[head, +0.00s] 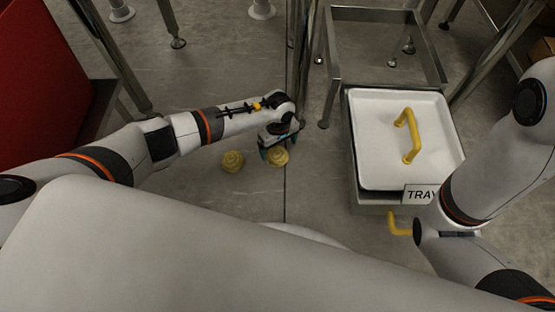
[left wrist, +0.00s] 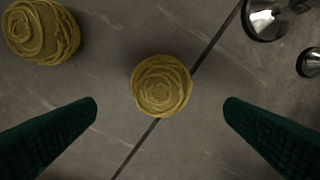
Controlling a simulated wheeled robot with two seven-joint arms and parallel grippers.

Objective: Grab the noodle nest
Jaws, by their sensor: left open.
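Two yellow noodle nests lie on the grey floor. One noodle nest (head: 279,157) is below my left gripper (head: 277,146) in the head view; the other nest (head: 232,161) lies to its left. In the left wrist view, the first nest (left wrist: 161,86) is centred between and beyond the two dark green fingers of my left gripper (left wrist: 160,108), with clear floor on both sides. The other nest (left wrist: 41,31) is at the upper left there. My left gripper is open and empty. My right arm shows at the right of the head view, but its gripper's fingers are not visible.
A white lidded tray box (head: 372,172) with a yellow handle (head: 407,136) and a "TRAY" label (head: 419,195) stands at the right. Metal frame legs (head: 333,95) rise behind the nests. A red bin (head: 40,75) is at the upper left. Floor around the nests is clear.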

